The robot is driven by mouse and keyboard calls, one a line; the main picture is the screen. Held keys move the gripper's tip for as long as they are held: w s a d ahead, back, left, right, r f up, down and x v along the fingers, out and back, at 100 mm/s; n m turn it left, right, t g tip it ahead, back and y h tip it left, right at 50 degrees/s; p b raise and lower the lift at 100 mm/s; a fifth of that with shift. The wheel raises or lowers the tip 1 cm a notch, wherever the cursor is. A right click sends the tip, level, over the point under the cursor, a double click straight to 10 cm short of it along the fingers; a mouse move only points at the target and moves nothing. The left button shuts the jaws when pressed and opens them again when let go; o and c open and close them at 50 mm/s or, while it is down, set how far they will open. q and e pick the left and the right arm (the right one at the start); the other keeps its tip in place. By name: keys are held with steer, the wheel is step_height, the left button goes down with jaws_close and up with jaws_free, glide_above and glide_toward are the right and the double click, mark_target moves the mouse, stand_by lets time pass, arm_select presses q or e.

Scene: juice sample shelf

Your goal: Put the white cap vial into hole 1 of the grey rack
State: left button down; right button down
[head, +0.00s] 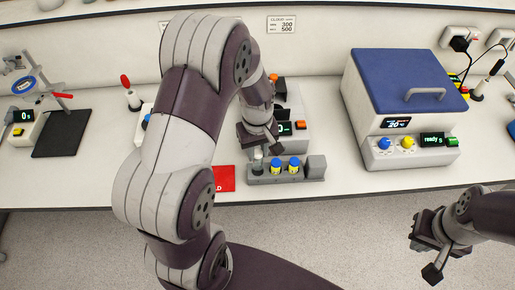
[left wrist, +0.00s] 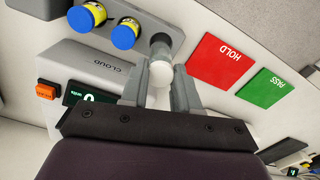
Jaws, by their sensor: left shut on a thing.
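My left gripper (head: 262,143) is over the left end of the grey rack (head: 316,168). In the left wrist view its fingers (left wrist: 163,88) are shut on the white cap vial (left wrist: 162,73), around its white cap. The glass body of the vial (head: 257,161) points down at the rack's left end, beside two blue-capped yellow vials (head: 276,167) (head: 294,165) standing in the rack. I cannot tell whether its lower end is inside a hole or just above it. My right gripper (head: 427,250) is open and empty, at the lower right, away from the rack.
A grey meter marked CLOUD (left wrist: 100,67) stands behind the rack. A red HOLD card (left wrist: 221,61) and a green PASS card (left wrist: 264,88) lie beside the rack. A blue-lidded machine (head: 402,100) stands to the right. Bench is clear between it and the rack.

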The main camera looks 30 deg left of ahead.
mark_target(257, 154)
arm_select(q)
steer(key=shift+s+d, duration=0.2)
steer(key=shift+s, duration=0.05)
steer(key=shift+f, duration=0.15)
steer(key=shift+w, duration=0.1)
steer(key=shift+p, duration=0.3)
steer(key=shift+f+b, duration=0.65)
steer(key=shift+f, duration=0.5)
stand_by(0.5)
steer(key=shift+a+f, duration=0.1)
steer(key=shift+f, duration=0.65)
